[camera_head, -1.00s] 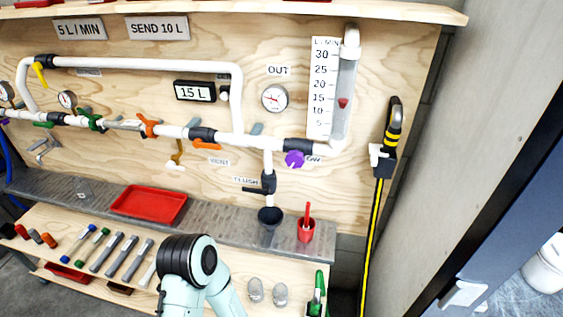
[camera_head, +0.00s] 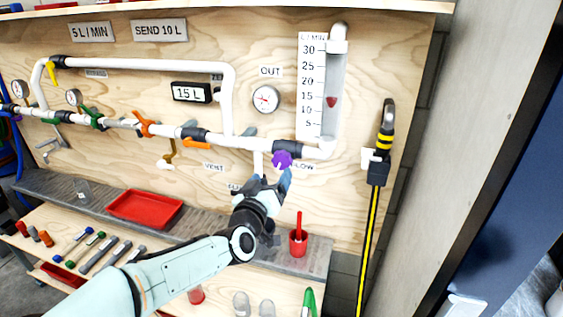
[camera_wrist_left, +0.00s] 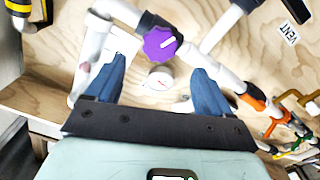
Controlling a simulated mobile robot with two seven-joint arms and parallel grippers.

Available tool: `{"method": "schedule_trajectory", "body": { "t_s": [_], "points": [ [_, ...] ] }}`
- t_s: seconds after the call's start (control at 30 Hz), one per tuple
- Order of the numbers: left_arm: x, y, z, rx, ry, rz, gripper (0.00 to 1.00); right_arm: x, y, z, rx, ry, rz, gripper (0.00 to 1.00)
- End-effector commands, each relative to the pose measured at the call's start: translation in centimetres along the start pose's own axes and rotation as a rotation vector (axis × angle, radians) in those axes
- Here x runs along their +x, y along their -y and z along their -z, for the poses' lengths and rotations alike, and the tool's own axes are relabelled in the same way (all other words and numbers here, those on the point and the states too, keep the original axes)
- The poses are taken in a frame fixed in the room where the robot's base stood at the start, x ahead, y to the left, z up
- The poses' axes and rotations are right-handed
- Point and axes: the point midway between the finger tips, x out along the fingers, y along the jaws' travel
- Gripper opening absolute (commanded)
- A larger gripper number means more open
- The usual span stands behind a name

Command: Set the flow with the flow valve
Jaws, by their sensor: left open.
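The flow valve is a purple knob (camera_head: 282,159) on the white pipe, beside a partly covered FLOW label (camera_head: 305,168). My left gripper (camera_head: 276,181) is open just below and in front of it. In the left wrist view the knob (camera_wrist_left: 160,43) with its white pointer mark shows beyond and between the open blue fingers (camera_wrist_left: 160,75), and neither finger appears to touch it. The flow meter (camera_head: 333,95) stands upright at the right; its red float (camera_head: 332,102) sits between the 10 and 15 marks. A sign (camera_head: 92,32) reads 5 L/MIN. My right gripper is not in view.
A sign (camera_head: 159,30) reads SEND 10 L and a display (camera_head: 191,92) reads 15 L. An orange vent handle (camera_head: 196,143) and OUT gauge (camera_head: 265,98) are nearby. A red cup (camera_head: 298,243) and red tray (camera_head: 145,208) stand on the grey shelf below. My arm hides the funnel.

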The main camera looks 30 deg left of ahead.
Motion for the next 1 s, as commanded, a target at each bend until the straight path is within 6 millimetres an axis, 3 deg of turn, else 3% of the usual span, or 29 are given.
{"method": "schedule_trajectory", "body": {
  "t_s": [0.2,0.4,0.6,0.93,1.0],
  "points": [
    [4.9,0.0,-0.2,0.003,0.002,0.001,0.81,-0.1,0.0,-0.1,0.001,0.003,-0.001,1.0],
    [8.0,0.0,-0.1,0.002,0.002,0.0,0.81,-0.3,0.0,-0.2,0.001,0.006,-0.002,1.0],
    [9.4,0.0,-0.1,0.002,0.002,0.0,0.81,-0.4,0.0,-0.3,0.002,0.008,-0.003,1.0],
    [9.7,0.0,-0.1,0.002,0.002,0.0,0.81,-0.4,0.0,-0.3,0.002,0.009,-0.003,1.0],
    [9.6,0.0,-0.1,0.002,0.002,0.0,0.59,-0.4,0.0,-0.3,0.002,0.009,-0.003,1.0]
  ]
}}
